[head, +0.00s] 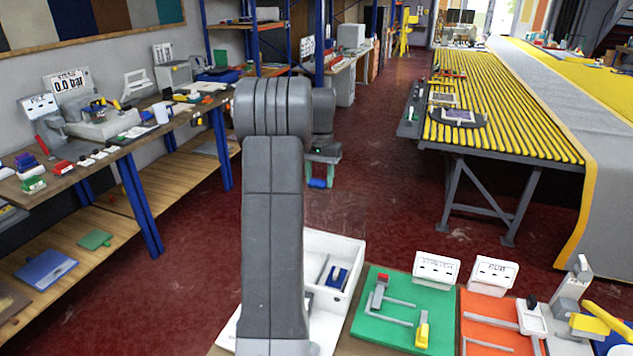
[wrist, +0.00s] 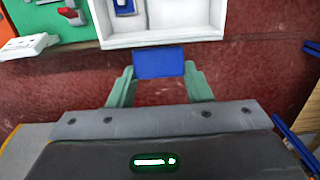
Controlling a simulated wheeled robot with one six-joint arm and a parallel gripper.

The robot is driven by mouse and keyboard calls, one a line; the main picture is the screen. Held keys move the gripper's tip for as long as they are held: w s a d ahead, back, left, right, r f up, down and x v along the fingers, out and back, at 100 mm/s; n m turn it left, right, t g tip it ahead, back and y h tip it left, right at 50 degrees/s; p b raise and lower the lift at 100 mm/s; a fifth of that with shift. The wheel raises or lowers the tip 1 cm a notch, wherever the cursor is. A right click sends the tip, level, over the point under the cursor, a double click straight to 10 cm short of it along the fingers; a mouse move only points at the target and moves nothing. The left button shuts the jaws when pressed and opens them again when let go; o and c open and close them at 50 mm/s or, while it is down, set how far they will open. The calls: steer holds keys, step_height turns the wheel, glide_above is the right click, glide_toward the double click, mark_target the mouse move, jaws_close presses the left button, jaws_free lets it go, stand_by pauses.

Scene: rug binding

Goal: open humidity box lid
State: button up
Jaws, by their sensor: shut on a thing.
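My gripper (head: 320,176) hangs over the red floor beyond the work surface in the head view. In the wrist view its green fingers (wrist: 159,76) are shut on a small plain blue block (wrist: 158,62), which also shows in the head view (head: 318,184).
A green board (head: 386,334) and an orange board (head: 487,340) with fixtures lie right of the white box. A long workbench (head: 104,165) runs along the left wall. A yellow-slatted table (head: 510,120) stands right. The red floor between is clear.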

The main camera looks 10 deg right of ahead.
steer(key=shift+w+d+f+g+y, duration=0.3)
steer(key=shift+w+d+f+g, duration=0.1)
steer(key=shift+w+g, duration=0.15)
steer(key=o, duration=1.2)
steer(key=shift+o, duration=1)
steer(key=shift+w+d, duration=0.15)
steer(key=shift+w, duration=0.05)
step_height(320, 180, up, 12)
steer(key=w, duration=0.1)
steer(key=shift+w+d, duration=0.2)
steer(key=shift+d, duration=0.25)
